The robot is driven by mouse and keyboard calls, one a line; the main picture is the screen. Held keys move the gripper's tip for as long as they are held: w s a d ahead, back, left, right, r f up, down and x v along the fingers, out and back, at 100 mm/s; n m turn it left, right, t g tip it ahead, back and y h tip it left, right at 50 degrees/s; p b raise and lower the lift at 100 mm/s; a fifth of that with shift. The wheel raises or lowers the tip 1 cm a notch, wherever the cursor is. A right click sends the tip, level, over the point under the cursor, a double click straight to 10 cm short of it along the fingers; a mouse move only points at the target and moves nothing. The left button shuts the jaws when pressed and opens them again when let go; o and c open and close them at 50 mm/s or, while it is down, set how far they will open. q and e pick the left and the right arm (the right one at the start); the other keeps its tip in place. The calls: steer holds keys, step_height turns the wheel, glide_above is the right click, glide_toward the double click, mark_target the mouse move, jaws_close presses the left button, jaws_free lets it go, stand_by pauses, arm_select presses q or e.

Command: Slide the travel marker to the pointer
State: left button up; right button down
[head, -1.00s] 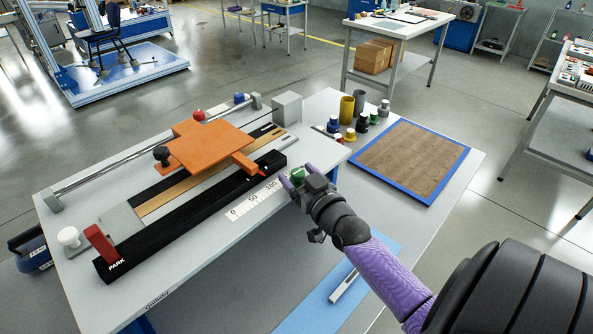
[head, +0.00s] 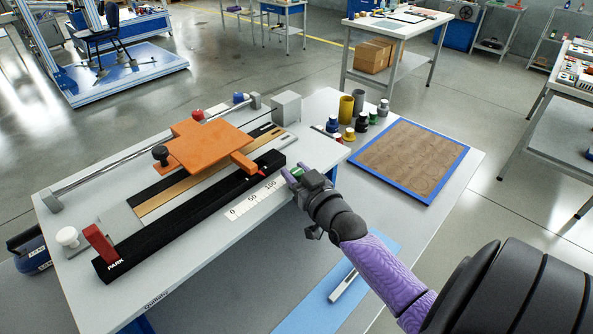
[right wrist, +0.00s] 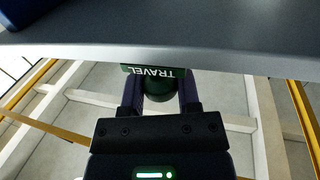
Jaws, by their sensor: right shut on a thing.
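The green travel marker (head: 297,171) is at the far right end of the white scale strip (head: 250,203), past the printed 100. In the right wrist view its plate reads TRAVEL (right wrist: 150,72), with a round green knob (right wrist: 157,88) below it. My right gripper (head: 290,176) is shut on the knob, with a finger on either side (right wrist: 158,95). The red pointer (head: 263,171) sticks out from the orange carriage (head: 207,145) over the black rail, a little left of the marker. The fingers hide part of the marker. My left gripper is out of view.
A red PARK block (head: 101,243) stands at the rail's near end. Several bottles and cups (head: 355,120) stand behind the gripper, beside a blue-edged brown board (head: 410,160). A blue mat with a grey tool (head: 344,285) lies under my right arm.

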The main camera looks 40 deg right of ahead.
mark_target(280, 196)
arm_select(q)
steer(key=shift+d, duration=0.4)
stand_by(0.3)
arm_select(e)
steer(key=a+p, duration=0.1)
steer(key=a, duration=0.1)
steer(key=a+p, duration=0.1)
steer(key=a, duration=0.1)
steer(key=shift+s+r+p, duration=0.1)
steer(key=shift+s+p, duration=0.1)
steer(key=shift+p, duration=0.15)
steer(key=shift+a, duration=0.5)
steer(key=shift+c, duration=2.4)
jaws_free()
steer(key=shift+o, duration=0.9)
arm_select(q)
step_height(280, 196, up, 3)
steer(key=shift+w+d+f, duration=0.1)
